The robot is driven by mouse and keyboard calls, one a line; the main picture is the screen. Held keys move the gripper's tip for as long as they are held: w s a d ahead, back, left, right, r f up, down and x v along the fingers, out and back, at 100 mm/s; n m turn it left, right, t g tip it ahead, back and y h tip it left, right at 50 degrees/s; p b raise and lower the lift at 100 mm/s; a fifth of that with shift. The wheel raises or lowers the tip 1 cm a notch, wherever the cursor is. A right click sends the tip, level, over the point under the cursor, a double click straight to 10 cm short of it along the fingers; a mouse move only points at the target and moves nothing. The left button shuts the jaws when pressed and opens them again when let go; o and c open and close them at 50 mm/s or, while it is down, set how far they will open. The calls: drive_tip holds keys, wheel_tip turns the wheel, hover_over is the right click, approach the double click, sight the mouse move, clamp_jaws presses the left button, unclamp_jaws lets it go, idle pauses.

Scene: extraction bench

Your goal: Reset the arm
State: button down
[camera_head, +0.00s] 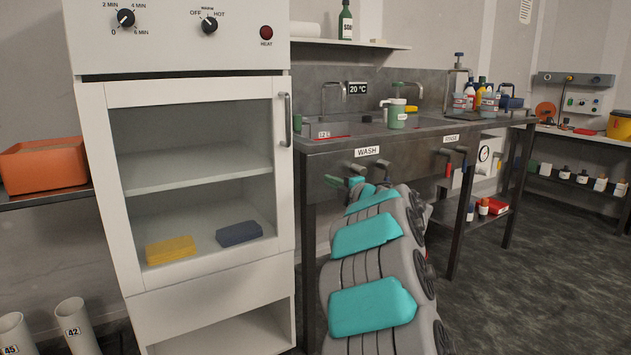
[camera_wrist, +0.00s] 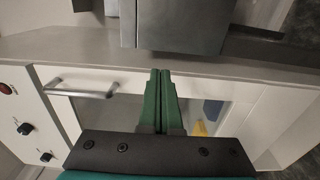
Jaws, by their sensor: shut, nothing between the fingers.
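My arm (camera_head: 373,307), in teal and grey, reaches from the bottom of the head view toward the front of the sink bench. My gripper (camera_head: 338,182) is at its far end, below the WASH label and to the right of the white cabinet's door. In the wrist view its two green fingers (camera_wrist: 159,76) lie together, shut and empty. The cabinet door with its bar handle (camera_wrist: 82,91) is behind them in that view. I cannot tell the exact gap between the fingertips and the bench or cabinet.
The white cabinet (camera_head: 205,93) is closed; a yellow block (camera_head: 170,250) and a dark blue block (camera_head: 239,233) show through its glass. The sink bench (camera_head: 325,151) carries a green-labelled jar (camera_head: 397,116) and several bottles. An orange bin (camera_head: 43,165) is at left. Open floor lies at right.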

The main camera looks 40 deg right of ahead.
drive_tip(key=shift+s+d+f, duration=0.1)
drive_tip(key=shift+s+d, duration=0.25)
drive_tip(key=shift+s, duration=0.15)
drive_tip(key=s+a+m+g+h, duration=0.5)
drive_tip(key=s+m+g+h, duration=0.25)
drive_tip(key=m, duration=0.65)
drive_tip(key=s+a+f+m+g+y, duration=0.25)
drive_tip(key=s+a+f, duration=0.35)
drive_tip(key=a, duration=0.4)
drive_tip(key=s+a+f+m+g+y, duration=0.1)
drive_tip(key=s+a+f+g+y, duration=0.15)
drive_tip(key=s+a+f, duration=0.55)
drive_tip(key=s+a+f+m+g+y, duration=0.25)
drive_tip(key=s+a+f, duration=0.2)
drive_tip(key=a, duration=0.65)
drive_tip(key=s+a+f+n+g+y, duration=0.1)
drive_tip(key=s+a+g, duration=0.1)
drive_tip(key=s+a, duration=0.4)
drive_tip(key=s+a+f+n+g, duration=0.1)
drive_tip(key=s+a, duration=0.5)
drive_tip(key=s, duration=0.6)
drive_tip(key=shift+s+a+f+n+g+y, duration=0.2)
drive_tip(key=shift+n+g+y, duration=0.3)
drive_tip(key=shift+g, duration=0.4)
